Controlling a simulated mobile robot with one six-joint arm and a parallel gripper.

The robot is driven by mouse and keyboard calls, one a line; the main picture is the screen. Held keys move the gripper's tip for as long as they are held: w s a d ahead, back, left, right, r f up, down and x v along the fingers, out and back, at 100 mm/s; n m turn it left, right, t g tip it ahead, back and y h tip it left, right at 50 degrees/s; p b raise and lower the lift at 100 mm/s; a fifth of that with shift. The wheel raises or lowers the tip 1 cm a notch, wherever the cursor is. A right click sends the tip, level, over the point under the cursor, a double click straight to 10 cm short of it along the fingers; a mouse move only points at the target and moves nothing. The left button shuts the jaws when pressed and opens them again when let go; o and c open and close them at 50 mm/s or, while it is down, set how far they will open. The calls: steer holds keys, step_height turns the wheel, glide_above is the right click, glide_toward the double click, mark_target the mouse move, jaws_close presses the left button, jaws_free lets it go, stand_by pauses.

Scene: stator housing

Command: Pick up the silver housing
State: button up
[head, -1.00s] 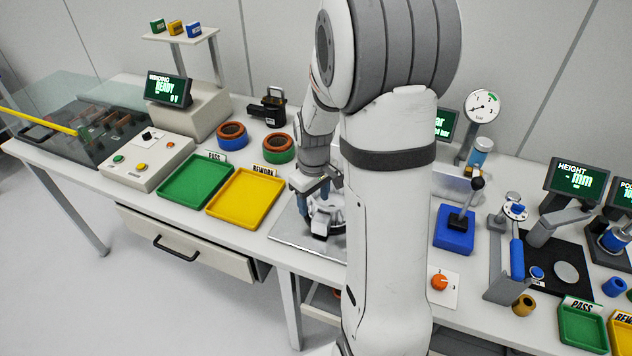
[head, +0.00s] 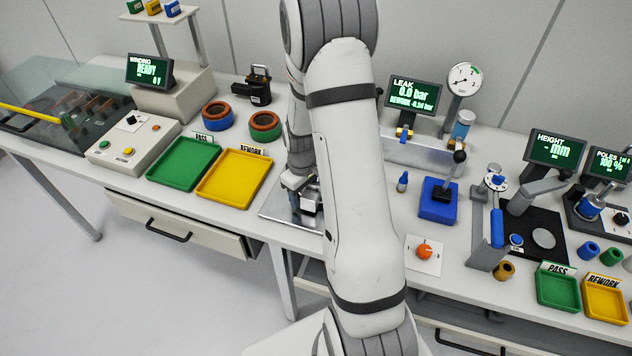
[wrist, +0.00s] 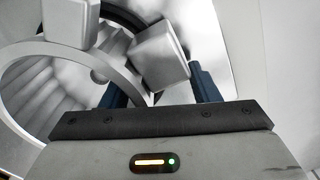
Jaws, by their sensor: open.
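The silver housing (wrist: 30,85) fills the left of the wrist view, a ribbed round body with a pale ring rim and blocky lugs. One grey lug (wrist: 155,55) lies between the two dark blue fingers of my gripper (wrist: 160,90), which are apart. Whether the fingers touch the lug cannot be told. In the head view my gripper (head: 297,185) is low over the housing (head: 309,204), and my arm hides most of both. The housing is on a metal plate (head: 275,213).
A yellow rework tray (head: 233,178) and a green pass tray (head: 182,163) lie left of the plate. Right of my arm stand a small blue bottle (head: 403,182), a blue lever block (head: 437,202) and an orange knob (head: 425,250). The leak display (head: 414,93) is behind.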

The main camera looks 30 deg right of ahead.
steer(key=c, duration=1.2)
steer(key=shift+s+f, duration=0.1)
steer(key=shift+s, duration=0.05)
stand_by(0.5)
